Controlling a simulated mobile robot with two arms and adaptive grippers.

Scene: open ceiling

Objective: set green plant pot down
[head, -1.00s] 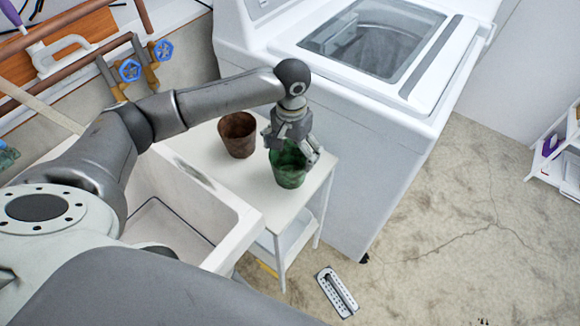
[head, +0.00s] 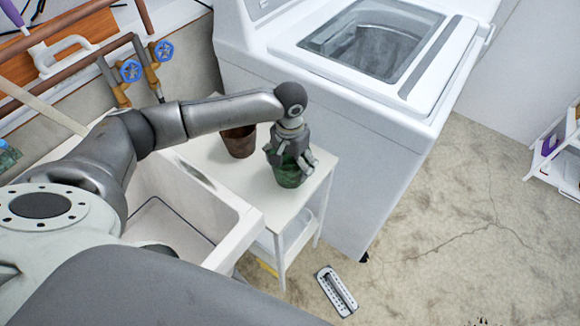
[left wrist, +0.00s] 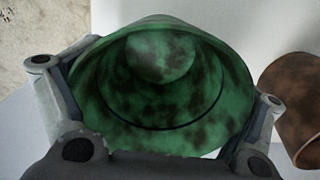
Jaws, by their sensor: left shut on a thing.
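The green plant pot (head: 288,177) is mottled green and dark, and stands upright at the white side table's right part. My left gripper (head: 291,158) comes down on it from above and is shut on it, hiding much of its upper part. In the left wrist view the pot (left wrist: 160,95) opens toward the camera and looks empty, with a finger of my left gripper (left wrist: 160,120) on each side. The pot appears to be at the tabletop (head: 240,185); whether its base touches fully, I cannot tell. My right gripper is not in view.
A brown pot (head: 238,143) stands on the same table, left of the green one, and shows in the left wrist view (left wrist: 298,105). A white washing machine (head: 320,150) stands right behind the table. A white sink (head: 215,245) is at the left.

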